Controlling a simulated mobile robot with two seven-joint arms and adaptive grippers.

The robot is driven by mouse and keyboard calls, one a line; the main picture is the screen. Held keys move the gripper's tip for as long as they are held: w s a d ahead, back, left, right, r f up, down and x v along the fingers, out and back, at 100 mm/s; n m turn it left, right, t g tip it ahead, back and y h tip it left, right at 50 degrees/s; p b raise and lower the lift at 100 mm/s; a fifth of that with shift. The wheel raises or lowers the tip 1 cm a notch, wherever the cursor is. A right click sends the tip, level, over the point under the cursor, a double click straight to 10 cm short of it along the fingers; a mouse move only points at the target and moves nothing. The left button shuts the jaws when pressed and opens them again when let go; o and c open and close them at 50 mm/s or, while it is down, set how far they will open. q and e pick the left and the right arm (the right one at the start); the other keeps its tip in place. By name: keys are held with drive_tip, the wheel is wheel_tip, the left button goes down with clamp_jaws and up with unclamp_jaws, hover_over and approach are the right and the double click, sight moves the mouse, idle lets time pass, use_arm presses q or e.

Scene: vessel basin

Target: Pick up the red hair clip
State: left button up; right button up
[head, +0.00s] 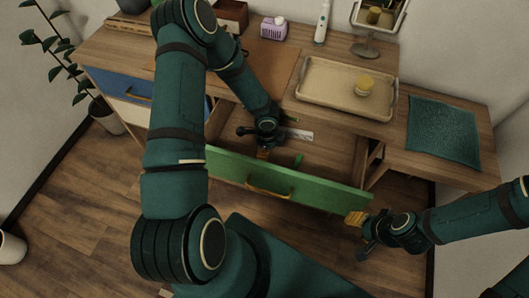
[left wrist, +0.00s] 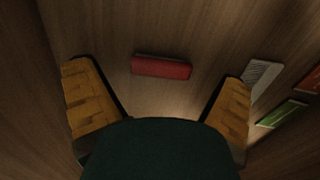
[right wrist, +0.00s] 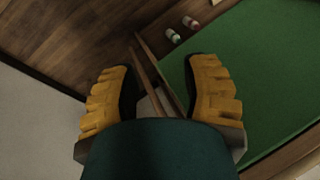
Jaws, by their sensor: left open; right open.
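The red hair clip (left wrist: 161,66) lies on the wooden floor of the open drawer in the left wrist view. It sits between the lines of the left fingers, a little beyond their tips. My left gripper (left wrist: 157,78) is open and points down into the drawer. In the head view the left gripper (head: 263,153) is inside the green-fronted drawer (head: 280,182), and my arm hides the clip. My right gripper (head: 357,230) is open and empty, by the drawer's right front corner. It also shows in the right wrist view (right wrist: 160,75).
A pale ribbed item (left wrist: 262,76), a green item (left wrist: 281,114) and a red-orange item (left wrist: 310,79) lie in the drawer right of the clip. The desktop holds a tray (head: 318,92) with a yellow-topped jar (head: 364,86), and a teal mat (head: 444,132).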

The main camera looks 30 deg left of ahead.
use_arm(q)
drive_tip(key=shift+f, duration=0.15)
drive_tip(key=c, duration=0.9)
drive_tip(key=shift+r+p, duration=4.05)
drive_tip(key=shift+r, duration=9.95)
